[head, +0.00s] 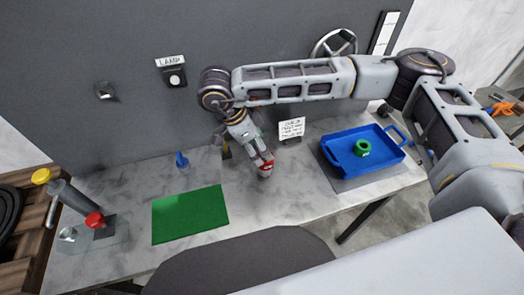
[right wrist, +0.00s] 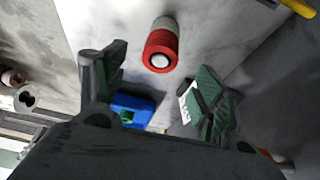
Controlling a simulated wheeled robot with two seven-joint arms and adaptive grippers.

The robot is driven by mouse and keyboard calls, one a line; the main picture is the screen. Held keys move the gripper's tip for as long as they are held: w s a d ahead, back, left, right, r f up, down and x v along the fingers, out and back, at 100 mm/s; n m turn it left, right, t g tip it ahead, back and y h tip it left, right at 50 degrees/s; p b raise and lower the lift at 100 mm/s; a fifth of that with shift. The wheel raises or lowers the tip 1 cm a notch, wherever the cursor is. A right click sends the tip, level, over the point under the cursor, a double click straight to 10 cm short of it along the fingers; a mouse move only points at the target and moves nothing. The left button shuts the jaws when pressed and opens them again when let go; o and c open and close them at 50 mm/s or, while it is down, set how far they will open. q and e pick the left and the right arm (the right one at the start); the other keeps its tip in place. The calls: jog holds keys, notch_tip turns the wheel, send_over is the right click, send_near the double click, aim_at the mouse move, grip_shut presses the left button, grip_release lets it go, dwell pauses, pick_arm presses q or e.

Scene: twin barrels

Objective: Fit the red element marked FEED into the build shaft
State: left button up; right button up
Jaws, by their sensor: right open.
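A red cylindrical piece (right wrist: 160,52) with a pale round end face and a grey section behind it shows in the right wrist view. In the head view a red and white piece (head: 265,169) is on the grey table just below my right gripper (head: 258,153). My right gripper is open; in its wrist view the two dark green fingers (right wrist: 163,88) stand wide apart, with the red piece beyond them and nothing between the pads. I cannot read a FEED mark. I cannot tell which fitting is the build shaft. My left gripper is not in view.
A blue tray (head: 334,158) holding a green ring (head: 362,148) is at right. A white sign (head: 291,128) stands at the back. A green mat (head: 190,214) and a small blue cone (head: 181,160) are left.

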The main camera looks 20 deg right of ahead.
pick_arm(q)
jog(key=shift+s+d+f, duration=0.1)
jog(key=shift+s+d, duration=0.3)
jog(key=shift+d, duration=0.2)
pick_arm(e)
jog(key=shift+v, duration=0.9)
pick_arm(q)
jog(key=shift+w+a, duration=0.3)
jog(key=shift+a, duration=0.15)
pick_arm(e)
jog(key=shift+d, duration=0.1)
pick_arm(q)
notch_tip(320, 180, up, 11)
jog(key=p, duration=1.1)
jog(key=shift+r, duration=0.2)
pick_arm(e)
notch_tip(320, 180, up, 11)
pick_arm(q)
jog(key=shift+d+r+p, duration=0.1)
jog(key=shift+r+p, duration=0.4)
jog(key=shift+p, duration=0.15)
pick_arm(e)
jog(key=shift+r, duration=0.65)
